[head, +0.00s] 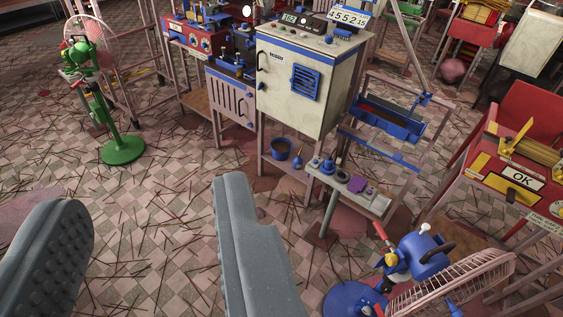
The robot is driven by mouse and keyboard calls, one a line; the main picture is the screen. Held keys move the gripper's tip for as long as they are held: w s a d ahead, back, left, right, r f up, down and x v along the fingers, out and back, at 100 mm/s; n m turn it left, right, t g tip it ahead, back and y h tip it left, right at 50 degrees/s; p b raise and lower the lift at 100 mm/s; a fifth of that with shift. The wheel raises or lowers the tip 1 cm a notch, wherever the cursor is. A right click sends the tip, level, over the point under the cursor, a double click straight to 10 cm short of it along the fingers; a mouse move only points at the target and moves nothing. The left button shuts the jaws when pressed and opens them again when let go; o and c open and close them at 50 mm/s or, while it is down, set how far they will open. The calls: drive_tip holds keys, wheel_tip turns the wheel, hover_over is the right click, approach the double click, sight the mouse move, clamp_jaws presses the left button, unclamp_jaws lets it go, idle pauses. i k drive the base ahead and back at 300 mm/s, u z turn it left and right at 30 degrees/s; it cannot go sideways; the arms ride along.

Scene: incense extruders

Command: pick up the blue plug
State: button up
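My gripper (150,200) is open and empty, with its two grey fingers wide apart at the lower left over the tiled floor. A small shelf (378,205) stands to its right, in front of the cream machine. A small blue piece (327,168) lies on its left end; it may be the blue plug, but it is too small to be sure. My gripper is well apart from both. A purple item (357,185) lies farther right on the shelf.
A cream cabinet machine (290,90) stands behind the shelf. A blue fan (420,255) stands at lower right, a green fan (120,148) at left. Thin sticks litter the open floor (150,220).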

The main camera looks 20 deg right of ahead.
sight(328, 165)
drive_tip(key=u, duration=0.65)
drive_tip(key=i, duration=2.6)
drive_tip(key=z, duration=2.95)
drive_tip(key=i, duration=1)
drive_tip(key=z, duration=0.05)
